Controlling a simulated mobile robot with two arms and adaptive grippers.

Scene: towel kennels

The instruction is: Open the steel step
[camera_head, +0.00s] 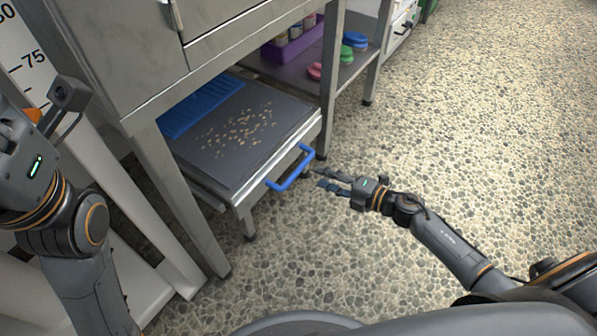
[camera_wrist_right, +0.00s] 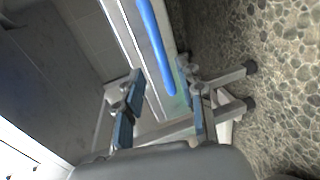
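The steel step (camera_head: 307,131) is a low steel frame with a dark top and a blue handle (camera_head: 288,178) on its front. It stands partly under the steel cabinet. My right gripper (camera_head: 321,179) is open and empty, with its fingers pointing at the handle from just in front of it. In the right wrist view the blue handle (camera_wrist_right: 158,45) reaches in between the two spread fingers (camera_wrist_right: 160,78); neither finger is closed on it. My left arm shows at the left edge, but its gripper fingers are out of view.
Tan crumbs (camera_head: 238,128) and a blue mat (camera_head: 200,104) lie on the step's top. A steel cabinet (camera_head: 110,50) stands above it on legs. A shelf to the right holds a purple bin (camera_head: 290,48) and coloured items. The pebbled floor (camera_head: 450,130) is open to the right.

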